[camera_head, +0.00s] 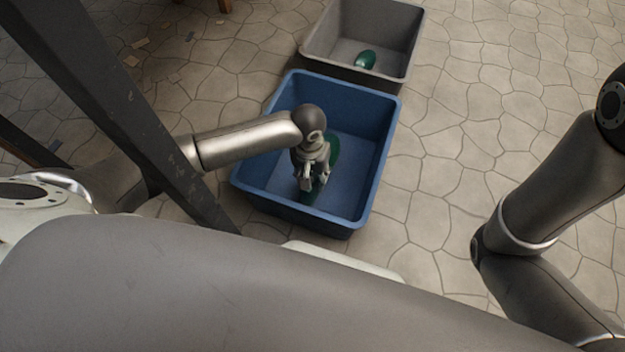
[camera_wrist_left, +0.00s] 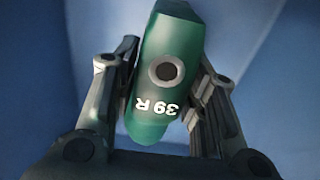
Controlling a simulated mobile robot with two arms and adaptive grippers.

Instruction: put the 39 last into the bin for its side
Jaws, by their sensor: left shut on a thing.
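A green last marked "39 R" (camera_wrist_left: 165,70) is between the fingers of my left gripper (camera_wrist_left: 160,110). The wrist view has only blue bin walls around the last. Whether the last touches the bin floor, I cannot tell. A grey bin (camera_head: 330,45) stands just behind the blue one, with another green last (camera_head: 365,59) lying in it. My right gripper is out of view.
A dark metal post (camera_head: 100,90) slants across the left side, close to my left arm. Small scraps (camera_head: 140,43) lie on the stone floor at the upper left. The paved floor (camera_head: 470,120) right of the bins is clear.

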